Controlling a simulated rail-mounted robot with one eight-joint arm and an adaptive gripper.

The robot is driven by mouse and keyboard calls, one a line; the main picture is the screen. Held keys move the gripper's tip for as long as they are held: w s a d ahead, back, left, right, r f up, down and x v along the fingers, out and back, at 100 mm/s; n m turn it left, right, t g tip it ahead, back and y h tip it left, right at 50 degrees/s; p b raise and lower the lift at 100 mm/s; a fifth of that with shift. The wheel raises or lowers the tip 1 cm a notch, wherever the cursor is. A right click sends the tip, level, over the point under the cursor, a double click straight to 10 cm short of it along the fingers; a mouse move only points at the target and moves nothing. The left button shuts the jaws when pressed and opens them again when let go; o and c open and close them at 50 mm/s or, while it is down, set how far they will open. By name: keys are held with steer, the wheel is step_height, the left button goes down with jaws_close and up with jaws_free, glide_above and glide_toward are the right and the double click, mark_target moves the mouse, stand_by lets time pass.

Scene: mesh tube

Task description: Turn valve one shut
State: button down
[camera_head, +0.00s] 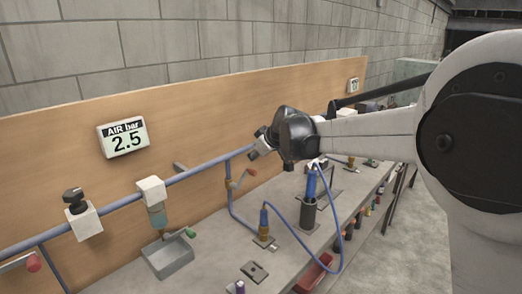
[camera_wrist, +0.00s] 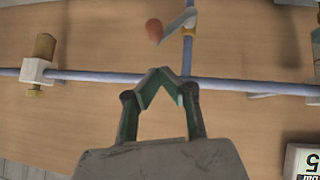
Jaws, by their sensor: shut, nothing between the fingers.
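A lever valve (camera_head: 232,184) with an orange-red knob sits on a blue branch pipe below the main pipe in the head view. In the wrist view its knob (camera_wrist: 154,31) and pale lever (camera_wrist: 177,21) stand just above my fingertips, beside the brass-coloured fitting. My gripper (camera_wrist: 160,72) is shut and empty, its green-lined fingers meeting near the blue main pipe (camera_wrist: 240,86). In the picture it is apart from the knob; whether it touches the pipe cannot be told. In the head view my gripper (camera_head: 254,154) is in front of the board, close to this valve. No valve number is legible.
A pressure display (camera_head: 124,138) reads "AIR bar 2.5". A blue hose (camera_head: 335,250) loops over the crowded bench.

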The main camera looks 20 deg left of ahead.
mark_target(251, 169)
steer(key=shift+w+a+f, duration=0.1)
steer(key=shift+w+f, duration=0.1)
steer(key=shift+f, duration=0.55)
steer(key=shift+w+d+f, duration=0.1)
steer(key=shift+w+f, duration=0.1)
steer(key=shift+f, duration=0.6)
steer(key=shift+w+a+f, duration=0.1)
steer(key=shift+w+f, duration=0.1)
steer(key=shift+f, duration=0.55)
steer(key=shift+w+f, duration=0.1)
